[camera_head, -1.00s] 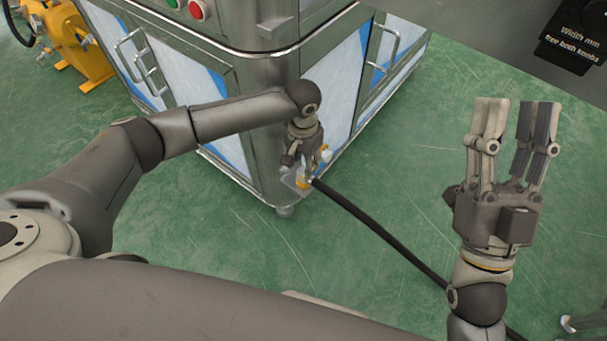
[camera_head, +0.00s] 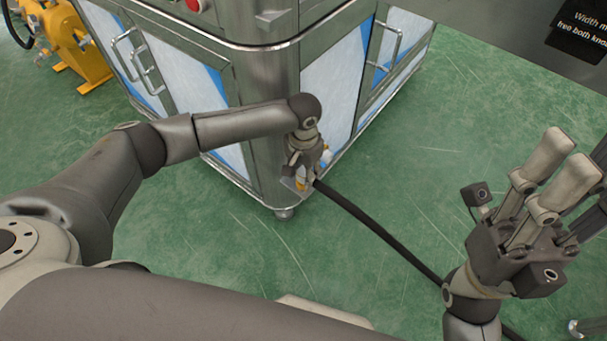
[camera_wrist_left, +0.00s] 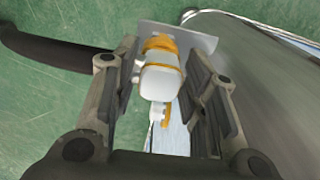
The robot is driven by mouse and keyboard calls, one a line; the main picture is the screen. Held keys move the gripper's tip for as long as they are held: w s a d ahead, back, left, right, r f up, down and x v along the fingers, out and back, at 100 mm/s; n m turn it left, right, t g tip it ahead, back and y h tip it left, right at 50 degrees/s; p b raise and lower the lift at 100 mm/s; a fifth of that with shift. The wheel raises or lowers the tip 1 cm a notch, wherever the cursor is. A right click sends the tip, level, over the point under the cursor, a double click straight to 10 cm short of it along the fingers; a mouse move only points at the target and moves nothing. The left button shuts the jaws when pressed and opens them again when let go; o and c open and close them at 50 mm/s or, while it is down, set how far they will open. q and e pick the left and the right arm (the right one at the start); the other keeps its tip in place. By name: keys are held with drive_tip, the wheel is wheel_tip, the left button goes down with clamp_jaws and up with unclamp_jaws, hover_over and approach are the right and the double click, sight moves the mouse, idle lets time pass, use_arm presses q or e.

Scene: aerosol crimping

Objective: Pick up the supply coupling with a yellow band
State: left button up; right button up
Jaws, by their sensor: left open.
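The supply coupling with a yellow band (camera_wrist_left: 160,78) is a pale, rounded piece between the two open fingers of my left gripper (camera_wrist_left: 163,100) in the left wrist view. It sits at a small metal plate (camera_wrist_left: 200,40), with a black hose running off to the left. In the head view, my left gripper (camera_head: 304,172) is at the cabinet's lower corner, and the coupling (camera_head: 301,184) is mostly hidden by it. I cannot tell whether the fingers touch it.
The steel cabinet (camera_head: 272,130) stands right beside my left gripper. The black hose (camera_head: 375,228) runs from the coupling across the green floor and behind my right arm. A yellow machine (camera_head: 72,45) stands at the far left. The floor between my arms is mostly clear.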

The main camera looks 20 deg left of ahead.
use_arm(q)
clamp_jaws()
